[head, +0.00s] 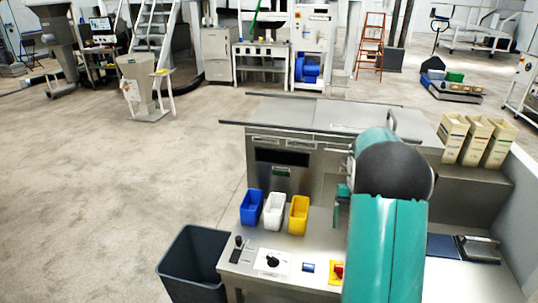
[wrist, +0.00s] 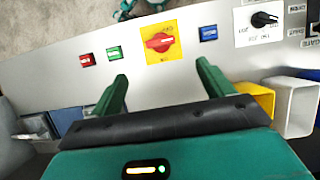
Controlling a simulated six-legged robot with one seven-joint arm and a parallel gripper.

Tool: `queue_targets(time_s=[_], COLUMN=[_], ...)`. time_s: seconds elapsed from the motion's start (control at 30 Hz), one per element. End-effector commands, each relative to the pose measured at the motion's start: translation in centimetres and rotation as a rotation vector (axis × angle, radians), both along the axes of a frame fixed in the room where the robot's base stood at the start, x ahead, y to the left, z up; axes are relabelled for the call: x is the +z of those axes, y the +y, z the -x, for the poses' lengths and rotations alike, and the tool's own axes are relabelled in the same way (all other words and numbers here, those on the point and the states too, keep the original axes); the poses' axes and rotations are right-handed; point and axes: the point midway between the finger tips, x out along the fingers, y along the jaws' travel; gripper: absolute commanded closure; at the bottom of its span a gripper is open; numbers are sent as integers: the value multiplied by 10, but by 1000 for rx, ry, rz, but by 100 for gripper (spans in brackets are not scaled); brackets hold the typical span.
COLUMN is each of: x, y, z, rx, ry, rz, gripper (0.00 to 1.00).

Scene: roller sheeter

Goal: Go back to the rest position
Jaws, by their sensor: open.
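My gripper (wrist: 163,82) is open in the wrist view, its two green fingers spread apart with nothing between them. It is over the sheeter's control panel (wrist: 130,30), with a red rotary switch on a yellow plate (wrist: 161,42) beyond the gap. In the head view my teal arm reaches forward over the right part of the steel front table (head: 290,247). Most of my gripper is hidden there behind the arm; only a bit of green shows at its left side.
Blue (head: 251,207), white (head: 274,211) and yellow (head: 298,214) bins stand on the table left of my arm. A dark waste bin (head: 192,262) stands at the left. Cream bins (head: 475,140) stand at the right. The floor (head: 100,190) at left is clear.

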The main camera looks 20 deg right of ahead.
Motion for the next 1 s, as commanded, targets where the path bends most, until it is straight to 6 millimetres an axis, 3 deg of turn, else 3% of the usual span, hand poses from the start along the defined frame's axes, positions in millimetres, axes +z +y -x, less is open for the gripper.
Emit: queue_targets(time_s=[0.13, 0.27, 0.6, 0.8, 1.0], x=[4, 24, 104, 136, 154], y=[3, 23, 123, 180, 230], z=[-1, -2, 16, 44, 79], rx=[5, 35, 188, 279, 371], ry=[-7, -51, -269, -409, -551], rz=[4, 26, 122, 169, 207], gripper=[20, 20, 20, 20, 20])
